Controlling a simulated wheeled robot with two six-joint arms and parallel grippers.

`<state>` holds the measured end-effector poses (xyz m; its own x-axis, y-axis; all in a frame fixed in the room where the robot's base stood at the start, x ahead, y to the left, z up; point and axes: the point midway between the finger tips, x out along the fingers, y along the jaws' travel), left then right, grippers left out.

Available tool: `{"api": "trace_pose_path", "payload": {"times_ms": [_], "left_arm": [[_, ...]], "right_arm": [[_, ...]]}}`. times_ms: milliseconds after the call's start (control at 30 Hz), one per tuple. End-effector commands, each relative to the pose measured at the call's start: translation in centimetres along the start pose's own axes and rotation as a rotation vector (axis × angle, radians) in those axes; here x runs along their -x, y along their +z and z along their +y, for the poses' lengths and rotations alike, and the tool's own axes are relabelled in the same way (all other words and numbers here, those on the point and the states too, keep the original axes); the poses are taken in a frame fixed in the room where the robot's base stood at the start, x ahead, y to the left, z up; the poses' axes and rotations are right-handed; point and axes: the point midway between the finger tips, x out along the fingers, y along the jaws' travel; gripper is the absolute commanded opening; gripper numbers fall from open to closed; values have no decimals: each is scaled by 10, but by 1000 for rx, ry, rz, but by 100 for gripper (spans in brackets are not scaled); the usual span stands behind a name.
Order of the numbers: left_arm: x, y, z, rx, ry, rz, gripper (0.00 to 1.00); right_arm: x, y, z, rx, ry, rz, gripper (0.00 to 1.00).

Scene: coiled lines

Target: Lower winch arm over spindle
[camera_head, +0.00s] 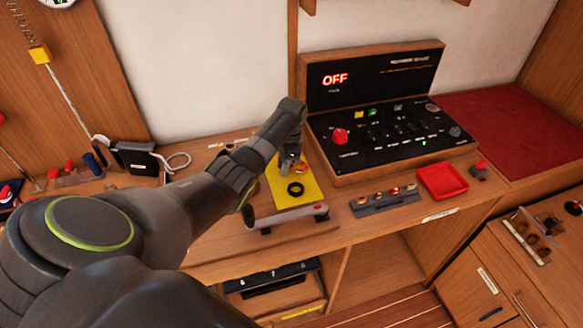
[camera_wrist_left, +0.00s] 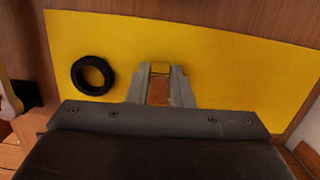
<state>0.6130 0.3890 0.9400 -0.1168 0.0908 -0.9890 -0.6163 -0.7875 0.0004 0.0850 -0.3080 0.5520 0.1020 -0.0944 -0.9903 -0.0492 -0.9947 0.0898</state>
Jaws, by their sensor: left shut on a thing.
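A yellow plate (camera_head: 284,191) lies on the bench, and it fills much of the left wrist view (camera_wrist_left: 230,60). A black ring (camera_head: 295,189) sits on it; in the left wrist view the ring (camera_wrist_left: 93,75) is left of my fingers. A grey bar (camera_head: 287,215) runs along the plate's front edge. My left gripper (camera_head: 291,163) is over the plate behind the ring, shut on a small orange-brown part (camera_wrist_left: 158,92). I cannot tell whether this part belongs to the winch arm. The spindle cannot be made out for certain. My right gripper is not in view.
A black control panel (camera_head: 375,143) with a lit OFF sign stands behind to the right. A red tray (camera_head: 442,181) and a grey strip with small pieces (camera_head: 385,202) lie in front of it. A black box (camera_head: 137,158) stands at left. The bench's front edge is close.

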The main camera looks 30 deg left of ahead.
Motion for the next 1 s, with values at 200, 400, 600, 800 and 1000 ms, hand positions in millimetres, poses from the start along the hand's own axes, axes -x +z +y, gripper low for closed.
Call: {"api": "trace_pose_path", "payload": {"times_ms": [200, 400, 600, 800, 1000], "left_arm": [[7, 0, 0, 0, 0, 0, 0], [6, -1, 0, 0, 0, 0, 0], [9, -1, 0, 0, 0, 0, 0], [25, -2, 0, -1, -1, 1, 0], [29, -4, 0, -1, 0, 0, 0]], "right_arm": [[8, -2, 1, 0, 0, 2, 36], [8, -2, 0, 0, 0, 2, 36], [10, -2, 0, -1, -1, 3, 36], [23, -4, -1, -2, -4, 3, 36], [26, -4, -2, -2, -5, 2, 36]]}}
